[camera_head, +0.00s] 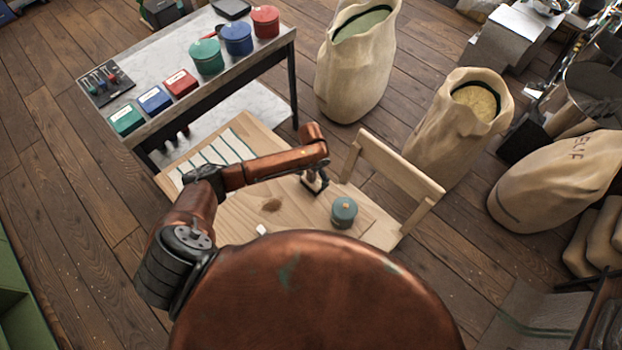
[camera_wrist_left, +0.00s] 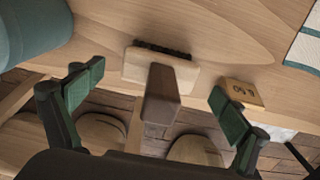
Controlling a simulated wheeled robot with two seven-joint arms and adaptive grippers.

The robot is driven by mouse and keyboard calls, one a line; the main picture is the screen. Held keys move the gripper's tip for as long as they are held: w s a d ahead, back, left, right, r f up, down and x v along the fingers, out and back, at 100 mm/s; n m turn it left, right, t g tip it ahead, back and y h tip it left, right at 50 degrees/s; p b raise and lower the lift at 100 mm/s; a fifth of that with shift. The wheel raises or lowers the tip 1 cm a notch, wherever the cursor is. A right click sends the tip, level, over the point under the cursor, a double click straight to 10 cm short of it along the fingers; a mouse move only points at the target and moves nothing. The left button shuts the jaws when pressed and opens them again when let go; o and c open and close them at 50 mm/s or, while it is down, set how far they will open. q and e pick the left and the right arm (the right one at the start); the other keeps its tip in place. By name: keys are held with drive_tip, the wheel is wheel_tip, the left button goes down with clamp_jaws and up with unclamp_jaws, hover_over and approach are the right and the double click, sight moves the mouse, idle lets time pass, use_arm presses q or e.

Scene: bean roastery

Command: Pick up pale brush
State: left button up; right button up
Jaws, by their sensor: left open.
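The pale brush (camera_wrist_left: 133,65) lies on the wooden table in the middle of the left wrist view. It has a light wooden head, dark bristles on the far side and a brown handle pointing toward me. My left gripper (camera_head: 314,180) is over the table's far right part in the head view. It is open, and its green-padded fingers stand apart on either side of the brush handle in the left wrist view (camera_wrist_left: 157,98). I see no contact with the brush. In the head view the arm and fingers partly hide that spot. My right gripper is not in view.
A teal lidded canister (camera_head: 344,212) stands close by on the wooden table (camera_head: 240,214). A small labelled block (camera_wrist_left: 244,92) lies right of the brush. A striped cloth (camera_head: 218,150) and brown grounds (camera_head: 271,205) lie leftward. A chair (camera_head: 398,168) stands at the table's edge.

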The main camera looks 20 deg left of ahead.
use_arm(q)
wheel_tip(320, 180, down, 2)
drive_tip(key=shift+f, duration=0.2)
drive_tip(key=shift+c, duration=0.7)
drive_tip(key=c, duration=1.2)
drive_tip(key=shift+c, duration=0.2)
drive_tip(key=shift+r, duration=0.1)
drive_tip(key=shift+r, duration=0.5)
drive_tip(key=s+d+r, duration=0.2)
drive_tip(key=s+r, duration=0.4)
drive_tip(key=s+d+r, duration=0.2)
drive_tip(key=s+r, duration=0.4)
drive_tip(key=s, duration=0.1)
drive_tip(key=shift+d, duration=0.3)
